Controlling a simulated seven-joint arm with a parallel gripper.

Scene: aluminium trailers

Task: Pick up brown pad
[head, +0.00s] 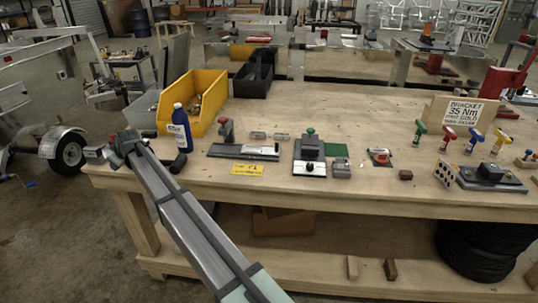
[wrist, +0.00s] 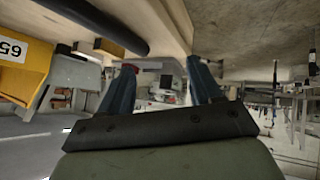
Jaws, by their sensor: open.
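A small brown block (head: 405,175), which looks like the brown pad, lies on the wooden workbench (head: 240,180) near its front edge, right of centre. The brown block cannot be made out in the wrist view.
A blue bottle (head: 181,128) and a yellow bin (head: 205,95) stand near my arm. Fixtures, including a green-knobbed one (head: 310,155), and a yellow label (head: 248,169) lie between my gripper and the block. A black-based fixture (head: 490,176) sits to its right.

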